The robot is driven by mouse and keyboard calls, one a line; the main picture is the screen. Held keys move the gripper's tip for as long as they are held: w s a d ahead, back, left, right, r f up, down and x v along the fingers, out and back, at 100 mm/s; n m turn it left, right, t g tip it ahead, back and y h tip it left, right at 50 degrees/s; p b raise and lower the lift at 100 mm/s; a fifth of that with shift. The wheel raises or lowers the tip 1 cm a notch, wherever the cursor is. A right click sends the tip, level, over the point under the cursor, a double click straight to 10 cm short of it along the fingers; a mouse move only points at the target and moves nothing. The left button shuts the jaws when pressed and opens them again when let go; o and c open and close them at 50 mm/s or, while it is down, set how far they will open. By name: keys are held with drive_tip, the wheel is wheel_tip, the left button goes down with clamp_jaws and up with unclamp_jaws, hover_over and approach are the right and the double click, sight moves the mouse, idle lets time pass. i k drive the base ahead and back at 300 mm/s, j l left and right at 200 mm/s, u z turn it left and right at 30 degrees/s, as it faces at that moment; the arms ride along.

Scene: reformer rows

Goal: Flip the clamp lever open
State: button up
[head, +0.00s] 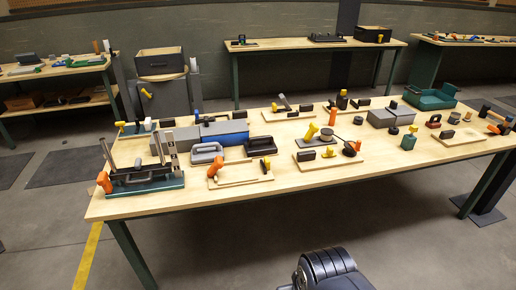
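Several toggle-like fixtures with coloured handles stand on the long wooden workbench (240,200); I cannot tell which one the task means. An orange-handled lever (215,166) stands on a wooden board at the front middle. A yellow-handled lever (310,132) tilts up from a plate at the middle. An orange handle (104,182) shows on a green-based fixture (145,188) at the front left. An upright orange handle (332,117) stands farther back. The fine state of each lever is too small to tell. My gripper's fingers are not in view; only a dark ribbed part of my arm shows at the bottom.
A blue-and-grey box (233,130), a grey case (390,116) and a green tray (432,100) crowd the bench. A dark metal post (484,185) stands at the right. Other benches line the back. The floor (210,250) before the bench's front edge is clear.

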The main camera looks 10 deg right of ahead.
sight(218, 163)
drive_tip(key=i+j, duration=0.15)
drive_tip(key=i, duration=0.5)
drive_tip(key=i+j, duration=0.2)
drive_tip(key=i, duration=0.4)
